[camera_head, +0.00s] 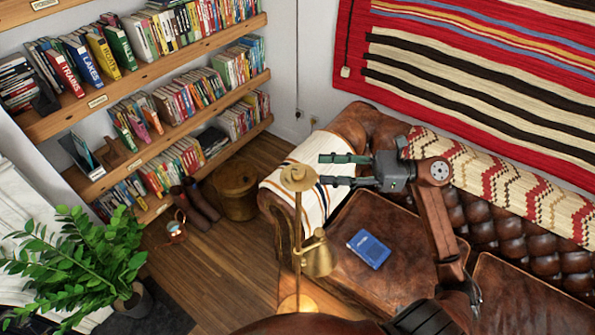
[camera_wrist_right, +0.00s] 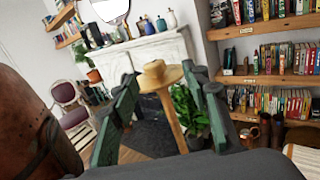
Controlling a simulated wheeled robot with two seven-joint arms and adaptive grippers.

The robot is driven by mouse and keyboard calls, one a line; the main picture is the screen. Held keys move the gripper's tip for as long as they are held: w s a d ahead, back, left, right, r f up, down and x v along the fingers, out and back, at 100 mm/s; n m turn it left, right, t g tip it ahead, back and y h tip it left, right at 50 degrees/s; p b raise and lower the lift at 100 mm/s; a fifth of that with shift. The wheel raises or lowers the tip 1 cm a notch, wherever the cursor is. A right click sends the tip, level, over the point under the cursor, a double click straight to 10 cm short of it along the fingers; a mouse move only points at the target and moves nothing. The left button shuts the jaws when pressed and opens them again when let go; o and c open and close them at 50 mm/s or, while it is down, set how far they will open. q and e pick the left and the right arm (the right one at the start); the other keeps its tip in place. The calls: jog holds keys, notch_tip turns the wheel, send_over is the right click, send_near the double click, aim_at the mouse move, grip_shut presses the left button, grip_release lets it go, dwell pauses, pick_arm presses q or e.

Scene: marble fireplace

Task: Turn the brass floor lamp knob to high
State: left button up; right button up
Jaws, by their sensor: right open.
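The brass floor lamp (camera_head: 298,180) stands by the sofa's left arm. Its top is a round brass cap on a thin pole, and a cone shade (camera_head: 319,260) hangs lower down, with warm light below it. In the right wrist view the cap (camera_wrist_right: 160,76) shows between the fingers, with a raised piece on top. I cannot tell the knob or its setting for certain. My right gripper (camera_head: 322,170) is open and empty, its fingertips pointing left at the cap, just right of it in the head view. It also shows in the wrist view (camera_wrist_right: 158,82). My left gripper is not in view.
A brown leather sofa (camera_head: 345,215) with a blue book (camera_head: 369,249) lies under my right arm. Bookshelves (camera_head: 150,85) stand at the upper left, a basket (camera_head: 235,190) behind the lamp, and a leafy plant (camera_head: 75,255) at the lower left.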

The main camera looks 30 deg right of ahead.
aim_at(298, 170)
jog(key=shift+n+g, duration=0.3)
jog(key=shift+n, duration=0.1)
jog(key=p+x, duration=0.1)
jog(key=x, duration=0.5)
jog(key=shift+s+a+r+p, duration=0.1)
jog(key=shift+s+a+p, duration=0.15)
jog(key=shift+a+p, duration=0.15)
jog(key=shift+x, duration=0.8)
jog(key=shift+c, duration=0.2)
grip_shut()
